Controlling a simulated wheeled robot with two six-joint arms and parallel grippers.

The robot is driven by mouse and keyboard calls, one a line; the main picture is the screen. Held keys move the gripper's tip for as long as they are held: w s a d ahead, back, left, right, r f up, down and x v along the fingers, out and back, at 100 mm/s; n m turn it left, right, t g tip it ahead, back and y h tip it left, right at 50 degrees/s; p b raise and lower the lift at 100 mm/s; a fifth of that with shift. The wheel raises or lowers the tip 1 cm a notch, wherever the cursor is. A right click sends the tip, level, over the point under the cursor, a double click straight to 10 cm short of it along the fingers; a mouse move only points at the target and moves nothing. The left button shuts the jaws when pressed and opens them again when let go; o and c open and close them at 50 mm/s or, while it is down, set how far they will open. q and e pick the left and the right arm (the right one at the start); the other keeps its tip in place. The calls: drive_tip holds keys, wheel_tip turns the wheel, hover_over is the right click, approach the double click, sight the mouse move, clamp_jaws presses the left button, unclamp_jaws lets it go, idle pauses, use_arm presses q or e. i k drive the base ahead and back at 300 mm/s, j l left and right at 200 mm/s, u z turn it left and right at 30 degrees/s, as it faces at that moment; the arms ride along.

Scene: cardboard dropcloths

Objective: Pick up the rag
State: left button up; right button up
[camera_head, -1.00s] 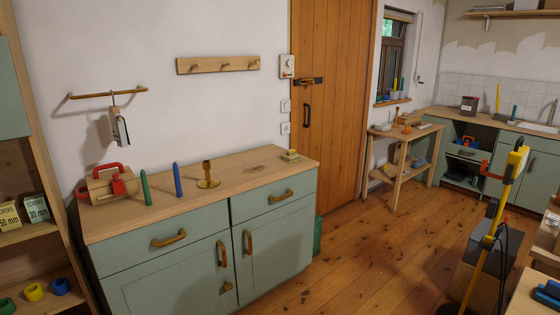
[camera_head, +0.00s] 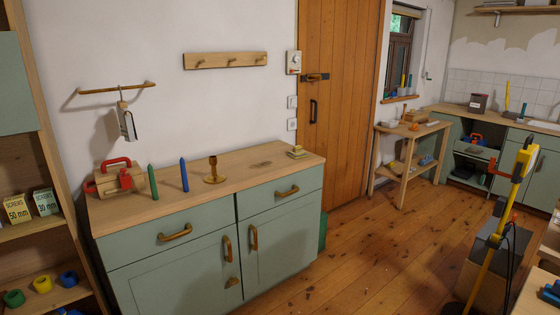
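I cannot pick out a rag with certainty. A small white and dark item (camera_head: 127,122) hangs from the brass wall rail (camera_head: 117,88) at the left; I cannot tell whether it is cloth. A flat dark patch (camera_head: 261,164) lies on the wooden top of the green cabinet (camera_head: 218,192); I cannot tell whether it is a stain or something thin. Neither of my grippers is in view.
A yellow work lamp (camera_head: 517,165) stands at the right. The middle floor (camera_head: 365,255) is open.

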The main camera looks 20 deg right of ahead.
sight(296, 152)
drive_tip(key=i+l, duration=0.3)
drive_tip(key=i, duration=0.2)
drive_tip(key=i+l, duration=0.3)
drive_tip(key=i, duration=0.2)
drive_tip(key=i+l+z, duration=0.1)
drive_tip(key=i+l, duration=0.2)
drive_tip(key=i, duration=0.2)
